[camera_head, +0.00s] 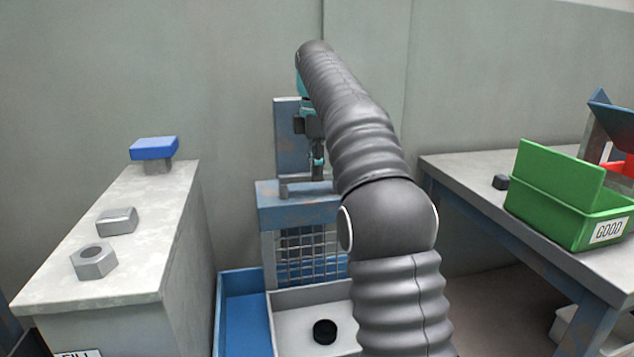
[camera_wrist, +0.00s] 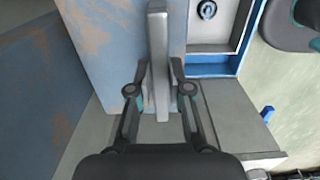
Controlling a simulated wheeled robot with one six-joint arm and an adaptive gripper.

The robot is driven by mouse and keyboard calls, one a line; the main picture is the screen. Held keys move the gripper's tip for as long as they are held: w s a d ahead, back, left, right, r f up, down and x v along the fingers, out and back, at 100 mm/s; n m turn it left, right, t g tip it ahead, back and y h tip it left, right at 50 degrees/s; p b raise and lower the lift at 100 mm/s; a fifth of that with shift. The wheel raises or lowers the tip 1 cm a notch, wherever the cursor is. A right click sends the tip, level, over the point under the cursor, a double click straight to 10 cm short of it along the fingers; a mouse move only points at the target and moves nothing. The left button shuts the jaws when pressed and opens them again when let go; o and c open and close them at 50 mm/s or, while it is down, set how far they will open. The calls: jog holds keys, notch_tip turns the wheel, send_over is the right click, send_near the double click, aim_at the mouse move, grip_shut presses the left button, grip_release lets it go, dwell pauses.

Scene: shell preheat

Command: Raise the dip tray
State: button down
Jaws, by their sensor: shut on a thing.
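My gripper (camera_head: 317,165) is over the blue machine (camera_head: 265,207) in the head view, partly hidden by my arm. In the wrist view my gripper (camera_wrist: 161,90) is shut on a grey bar (camera_wrist: 158,45), with a finger on each side of it. The bar stands close to a worn blue panel (camera_wrist: 110,35). A wire mesh (camera_head: 305,245) shows in the machine's front. Below it is a pale tray (camera_head: 285,297) with a black round piece (camera_head: 324,331) in it. I cannot tell which part is the dip tray.
A grey stand (camera_head: 150,230) at left bears a hex piece with a hole (camera_head: 93,262), a metal block (camera_head: 117,221) and a blue-topped button (camera_head: 154,148). A blue bin (camera_head: 243,315) is beside the pale tray. At right, a bench (camera_head: 470,175) bears a green "GOOD" bin (camera_head: 560,190).

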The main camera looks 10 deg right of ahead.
jog(key=shift+r, duration=0.55)
jog(key=c, duration=1.1)
grip_release()
